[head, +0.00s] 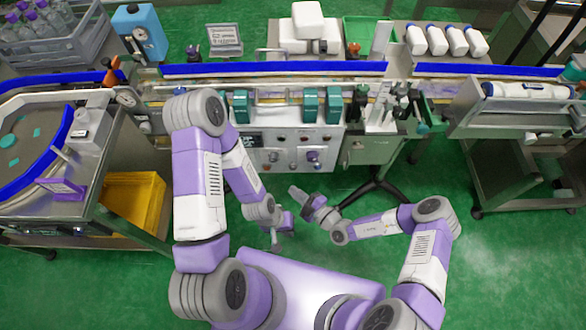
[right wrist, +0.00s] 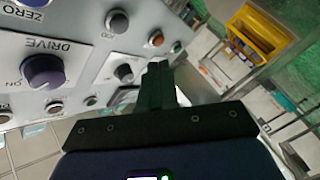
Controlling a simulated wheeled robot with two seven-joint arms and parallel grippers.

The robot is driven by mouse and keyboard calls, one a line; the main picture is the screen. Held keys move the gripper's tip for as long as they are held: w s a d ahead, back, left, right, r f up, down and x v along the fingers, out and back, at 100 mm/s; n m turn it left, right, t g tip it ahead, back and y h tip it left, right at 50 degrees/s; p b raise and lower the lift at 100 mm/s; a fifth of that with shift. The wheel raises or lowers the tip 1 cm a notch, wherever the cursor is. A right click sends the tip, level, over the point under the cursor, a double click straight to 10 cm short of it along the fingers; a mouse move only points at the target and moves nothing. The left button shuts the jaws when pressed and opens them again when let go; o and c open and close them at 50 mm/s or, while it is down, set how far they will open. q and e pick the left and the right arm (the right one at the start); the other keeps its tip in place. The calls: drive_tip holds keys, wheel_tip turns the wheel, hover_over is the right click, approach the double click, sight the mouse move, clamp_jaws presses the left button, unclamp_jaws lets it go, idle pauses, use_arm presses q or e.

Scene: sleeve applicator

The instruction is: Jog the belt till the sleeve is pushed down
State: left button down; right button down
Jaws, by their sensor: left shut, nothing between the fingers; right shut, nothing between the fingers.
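The sleeve applicator's control panel (head: 292,152) stands below the conveyor belt in the middle of the head view. In the right wrist view, its face shows a purple knob (right wrist: 43,71) marked DRIVE, a label reading ZERO, and several dark, grey and orange buttons. My right gripper (head: 296,192) is shut and empty, in front of the panel; in the right wrist view its fingertips (right wrist: 159,68) are beside the lower buttons, and I cannot tell whether they touch. My left gripper (head: 276,243) is shut and empty, lower, over the green floor. I cannot make out the sleeve.
The conveyor (head: 275,69) with blue rails runs across the back. A yellow bin (head: 135,200) sits under the left table. White bottles (head: 437,40) lie at the back right; a crate of bottles (head: 50,40) stands at the back left. The floor between my arms is clear.

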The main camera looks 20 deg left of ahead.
drive_tip(key=s+d+f+n+g+h, duration=0.1)
drive_tip(key=s+d+n+g+h, duration=0.2)
drive_tip(key=s+n, duration=0.45)
drive_tip(key=s+d+f+n+g+h, duration=0.1)
drive_tip(key=s+d+n+g, duration=0.35)
drive_tip(key=n, duration=0.65)
drive_tip(key=s+d+f+n+g+h, duration=0.1)
drive_tip(key=s+d+n+g+h, duration=0.15)
drive_tip(key=s+n+g, duration=0.45)
drive_tip(key=w+d+r+n+t+h, duration=0.2)
drive_tip(key=d+n, duration=0.3)
drive_tip(key=n, duration=0.6)
drive_tip(key=w+d+r+n+t+h, duration=0.2)
drive_tip(key=d+n+t, duration=0.3)
drive_tip(key=n, duration=0.5)
drive_tip(key=shift+w+n, duration=0.35)
drive_tip(key=shift+w, duration=0.25)
drive_tip(key=shift+a+h, duration=0.1)
drive_tip(key=shift+h, duration=0.15)
